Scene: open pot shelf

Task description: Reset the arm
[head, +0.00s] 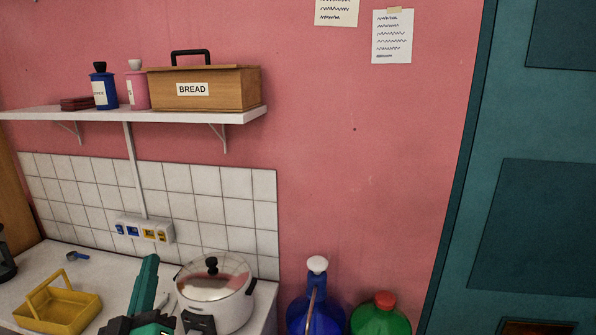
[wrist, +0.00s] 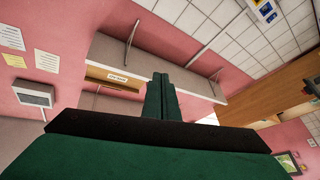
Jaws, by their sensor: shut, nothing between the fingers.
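My gripper (head: 148,268) is at the bottom of the head view, over the counter, with its green fingers pointing up. It is to the left of the lidded cooker and to the right of the yellow basket. In the wrist view my gripper (wrist: 161,80) shows its two green fingers together, with nothing between them. The rest of my arm is mostly outside the head view.
A white cooker (head: 215,290) with a glass lid and a yellow basket (head: 58,304) stand on the counter. Above is a white shelf (head: 190,116) with a bread box (head: 225,95) and canisters. Blue (head: 328,315) and green (head: 380,318) bottles stand right. The pink wall's middle is clear.

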